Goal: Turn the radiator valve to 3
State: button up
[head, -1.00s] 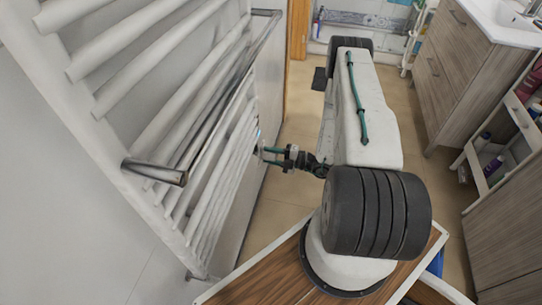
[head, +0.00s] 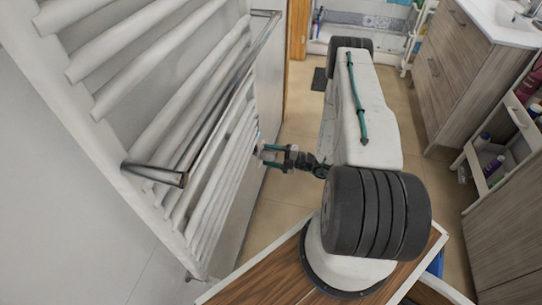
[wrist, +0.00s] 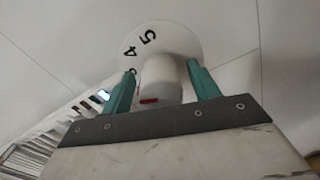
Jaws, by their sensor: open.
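The radiator valve's white knob (wrist: 162,80) shows in the wrist view as a short cylinder with a red mark on its near side. Behind it is a round white dial (wrist: 180,42) with 5, 4 and part of another number at its left; the knob and left finger hide some of the dial. My gripper (wrist: 161,72) is open, with a green finger on each side of the knob. I cannot tell whether either finger touches it. In the head view my gripper (head: 264,153) is beside the white ladder radiator (head: 110,105), where the valve is hard to make out.
A chrome rail (head: 220,90) sticks out from the radiator, left of my arm. A wooden cabinet (head: 458,70) and a white cart (head: 478,165) with bottles stand at the right. Tiled floor (head: 270,215) is clear below my gripper.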

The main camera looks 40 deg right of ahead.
jog(key=v, duration=0.8)
dwell(0.4)
